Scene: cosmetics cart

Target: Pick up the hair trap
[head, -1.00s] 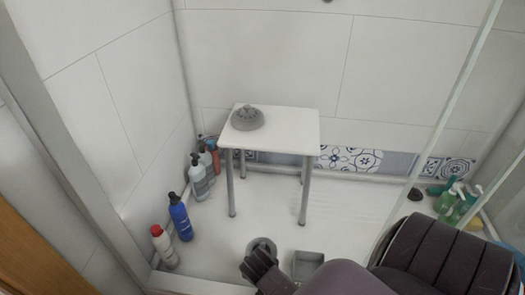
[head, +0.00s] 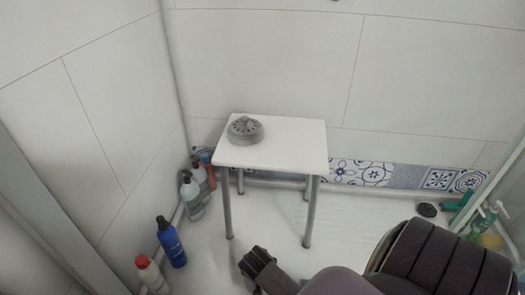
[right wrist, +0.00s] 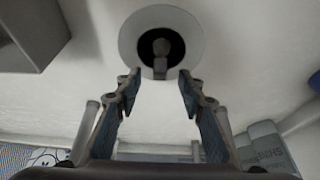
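A grey, round, slotted dome that looks like the hair trap (head: 245,130) sits on the left part of a white stool (head: 285,150). My right gripper (head: 258,264) is low over the floor in front of the stool, well below and apart from the dome. In the right wrist view my right gripper (right wrist: 160,84) has its two fingers apart with nothing between them. Beyond the fingertips is a pale ring around a dark round drain opening (right wrist: 149,45), with a small grey piece inside. My left gripper is not in view.
A blue bottle (head: 171,243), a white bottle with a red cap (head: 152,276) and pump bottles (head: 191,196) stand along the left wall. Green bottles (head: 484,222) stand at the right. A grey box (right wrist: 35,30) is near the drain. The stool legs stand behind my gripper.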

